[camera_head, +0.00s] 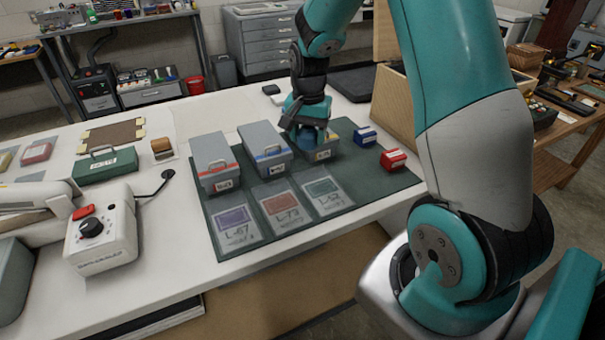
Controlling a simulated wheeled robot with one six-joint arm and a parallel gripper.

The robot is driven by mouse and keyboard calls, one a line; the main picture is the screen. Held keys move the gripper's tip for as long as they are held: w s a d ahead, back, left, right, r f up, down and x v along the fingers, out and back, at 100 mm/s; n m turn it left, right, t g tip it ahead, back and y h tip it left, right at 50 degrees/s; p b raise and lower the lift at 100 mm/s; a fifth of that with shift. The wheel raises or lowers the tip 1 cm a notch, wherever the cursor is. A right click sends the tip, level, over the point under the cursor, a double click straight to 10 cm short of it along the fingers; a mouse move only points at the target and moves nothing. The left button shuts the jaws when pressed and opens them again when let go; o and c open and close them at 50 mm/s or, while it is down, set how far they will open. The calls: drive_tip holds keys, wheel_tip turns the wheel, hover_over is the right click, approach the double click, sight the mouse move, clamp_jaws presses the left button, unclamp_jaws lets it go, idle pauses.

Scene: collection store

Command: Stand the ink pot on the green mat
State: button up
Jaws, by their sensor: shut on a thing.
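The dark green mat (386,182) lies on the white table. Three grey boxes and several cards rest on it. My gripper (305,132) points down over the rightmost grey box (324,154), at the back right part of the mat. It is shut on a rounded blue thing (309,148), which seems to be the ink pot. The gripper covers most of it. I cannot tell whether the pot touches the grey box or is held above it.
The left grey box (213,163) and middle grey box (265,150) stand beside it. A green case (105,166) and a white device with a dial (100,240) stand left.

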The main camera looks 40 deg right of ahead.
drive_tip(key=s+d+r+m+b, duration=0.2)
drive_tip(key=s+d+r+m, duration=0.2)
drive_tip(key=d+m, duration=0.25)
drive_tip(key=s+d+r+m+b, duration=0.2)
drive_tip(key=s+d+r+m, duration=0.2)
drive_tip(key=d+m, duration=0.3)
hover_over(360, 176)
drive_tip(key=shift+m, duration=0.35)
wheel_tip(360, 176, down, 15)
drive_tip(key=shift+r+p, duration=0.1)
drive_tip(key=shift+p, duration=0.35)
drive_tip(key=shift+f, duration=2.3)
drive_tip(key=shift+f, duration=0.15)
drive_tip(key=o, duration=1)
